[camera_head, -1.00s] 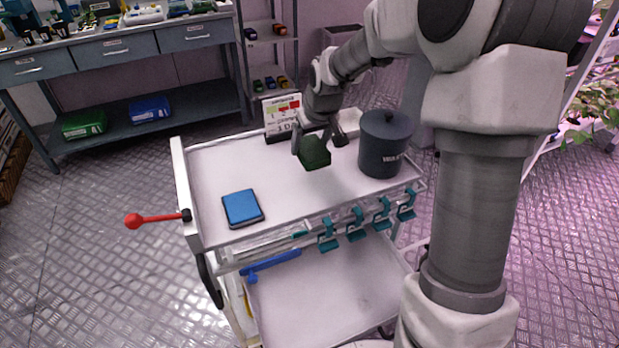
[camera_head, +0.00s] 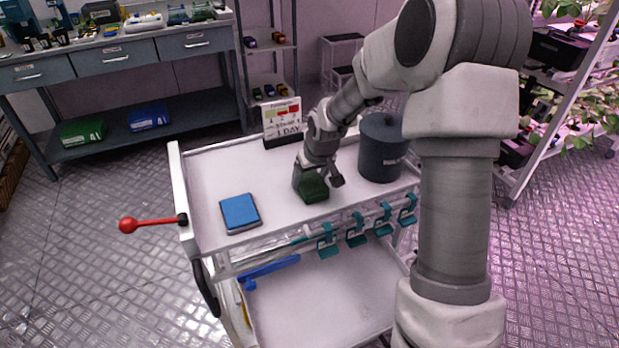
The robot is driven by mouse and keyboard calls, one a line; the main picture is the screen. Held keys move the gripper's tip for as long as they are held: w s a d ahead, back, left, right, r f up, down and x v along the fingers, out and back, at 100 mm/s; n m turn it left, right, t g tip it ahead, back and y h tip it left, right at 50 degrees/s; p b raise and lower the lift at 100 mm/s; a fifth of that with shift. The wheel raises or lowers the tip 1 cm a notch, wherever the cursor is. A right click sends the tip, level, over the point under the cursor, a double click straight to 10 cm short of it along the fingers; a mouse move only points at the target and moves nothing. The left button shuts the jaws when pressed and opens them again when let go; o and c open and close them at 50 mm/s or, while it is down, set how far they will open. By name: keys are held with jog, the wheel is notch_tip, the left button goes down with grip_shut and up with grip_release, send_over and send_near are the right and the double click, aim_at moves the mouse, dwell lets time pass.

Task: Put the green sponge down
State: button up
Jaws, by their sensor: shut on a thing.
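The green sponge (camera_head: 313,189) is a dark green block at the middle front of the white cart top (camera_head: 205,180). My gripper (camera_head: 318,181) is shut on it from above, with a finger showing on each side. The sponge is at or just above the cart surface; I cannot tell whether it touches. Part of the sponge is hidden by my gripper.
A blue pad (camera_head: 240,211) lies to the left on the cart. A dark lidded bin (camera_head: 381,150) stands close to the right. A sign (camera_head: 282,120) stands behind. Teal clips (camera_head: 327,242) hang along the front edge.

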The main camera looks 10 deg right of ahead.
aim_at(316, 190)
jog(key=o, duration=1.2)
jog(key=shift+f, duration=0.1)
jog(key=shift+c, duration=0.2)
jog(key=p+v, duration=0.3)
jog(key=v, duration=0.9)
jog(key=shift+r, duration=0.25)
